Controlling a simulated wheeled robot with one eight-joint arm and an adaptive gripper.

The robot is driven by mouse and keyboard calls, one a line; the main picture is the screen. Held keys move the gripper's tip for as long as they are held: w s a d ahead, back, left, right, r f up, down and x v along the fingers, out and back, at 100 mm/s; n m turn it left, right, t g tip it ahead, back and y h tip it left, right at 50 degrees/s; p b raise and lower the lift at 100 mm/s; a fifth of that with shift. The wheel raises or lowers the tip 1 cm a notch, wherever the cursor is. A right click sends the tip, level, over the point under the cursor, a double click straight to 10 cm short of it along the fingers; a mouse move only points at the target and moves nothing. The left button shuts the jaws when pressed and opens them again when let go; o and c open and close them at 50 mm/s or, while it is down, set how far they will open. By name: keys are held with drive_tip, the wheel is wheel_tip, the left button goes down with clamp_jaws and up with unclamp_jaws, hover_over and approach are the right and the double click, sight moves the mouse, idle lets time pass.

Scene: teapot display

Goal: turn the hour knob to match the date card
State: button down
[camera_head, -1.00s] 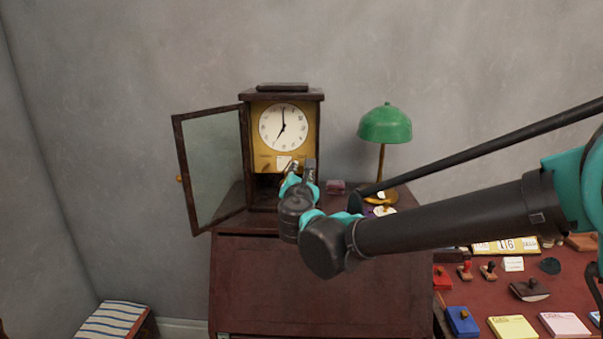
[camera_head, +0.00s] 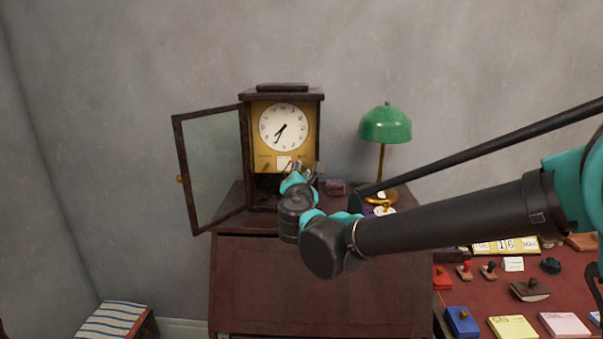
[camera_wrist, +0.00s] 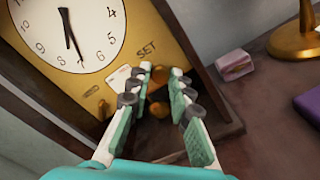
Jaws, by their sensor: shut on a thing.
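The clock (camera_head: 284,128) stands on the desk top with its glass door swung open to the left. Its hands both point to the lower part of the dial, near the 7, in both views. A small brass knob (camera_wrist: 158,76) sits below the SET lettering (camera_wrist: 147,50). My gripper (camera_wrist: 161,71) is shut on this knob, which its fingertips partly hide. In the head view my gripper (camera_head: 305,172) reaches the lower right of the clock face. A white card (camera_wrist: 118,75) is on the brass panel, its text unreadable. A calendar (camera_head: 506,246) at right shows 16.
The open glass door (camera_head: 213,168) stands left of the clock. A green lamp (camera_head: 385,125) and a small pink box (camera_head: 335,187) are to its right. Stamps and note pads (camera_head: 513,327) lie on the right-hand table.

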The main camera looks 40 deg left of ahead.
drive_tip(key=m, duration=0.4)
drive_tip(key=shift+m, duration=2.2)
drive_tip(key=c, duration=1.6)
unclamp_jaws()
drive_tip(key=shift+c, duration=0.2)
drive_tip(key=v, duration=1.2)
